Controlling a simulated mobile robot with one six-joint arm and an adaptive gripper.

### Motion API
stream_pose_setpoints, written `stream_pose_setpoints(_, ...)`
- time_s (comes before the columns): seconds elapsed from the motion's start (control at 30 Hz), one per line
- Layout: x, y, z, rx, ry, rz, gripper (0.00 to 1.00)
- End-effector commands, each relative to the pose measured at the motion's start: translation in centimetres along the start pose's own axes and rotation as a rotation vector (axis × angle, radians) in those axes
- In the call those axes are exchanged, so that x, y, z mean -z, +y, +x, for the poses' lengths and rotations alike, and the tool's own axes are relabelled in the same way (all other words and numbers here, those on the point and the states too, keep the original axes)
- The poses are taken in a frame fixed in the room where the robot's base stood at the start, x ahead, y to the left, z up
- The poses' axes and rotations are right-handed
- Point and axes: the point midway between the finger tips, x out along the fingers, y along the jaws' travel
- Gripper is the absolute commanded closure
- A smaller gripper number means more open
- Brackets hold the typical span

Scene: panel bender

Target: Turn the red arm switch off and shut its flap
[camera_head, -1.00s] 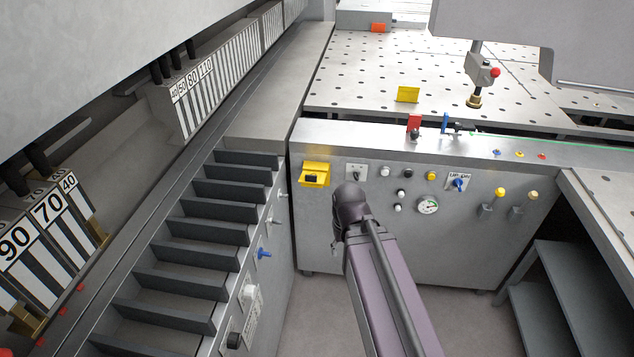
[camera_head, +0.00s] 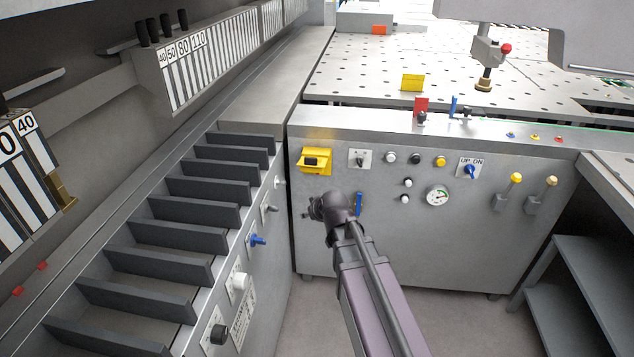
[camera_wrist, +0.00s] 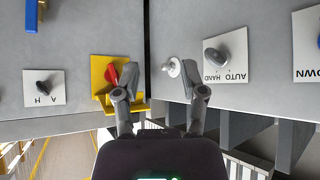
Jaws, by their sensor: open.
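The red arm switch (camera_wrist: 112,74) is a red lever on a yellow plate (camera_wrist: 97,72) in the wrist view, partly behind my left finger. Its yellow flap (camera_wrist: 104,101) seems to stand out from the plate, open. Which way the lever is set, I cannot tell. In the head view the yellow housing (camera_head: 316,168) is at the left end of the grey front panel, with a dark opening. My gripper (camera_wrist: 160,93) is open and empty; its left finger overlaps the yellow housing, its right finger is by a white button. Contact cannot be told.
An A/H switch (camera_wrist: 43,88) is beside the housing, and a blue handle (camera_wrist: 31,15) is near it. Across the corner gap are a white button (camera_wrist: 172,67) and an AUTO/HAND switch (camera_wrist: 215,56). Dark steps (camera_head: 195,213) lie left; open floor is below the front panel.

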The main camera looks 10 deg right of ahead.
Motion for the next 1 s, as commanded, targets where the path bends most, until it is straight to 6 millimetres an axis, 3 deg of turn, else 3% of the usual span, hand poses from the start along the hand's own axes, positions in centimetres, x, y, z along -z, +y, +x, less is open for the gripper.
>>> stream_pose_setpoints(0.03, -0.2, 0.1, 1.9, -0.004, 0.045, -0.012, 0.46)
stream_pose_setpoints(0.4, 2.7, 1.0, 7.8, -0.087, 0.374, -0.092, 0.46)
stream_pose_setpoints(1.0, 4.6, 4.2, 13.6, -0.373, 0.831, -0.142, 0.46)
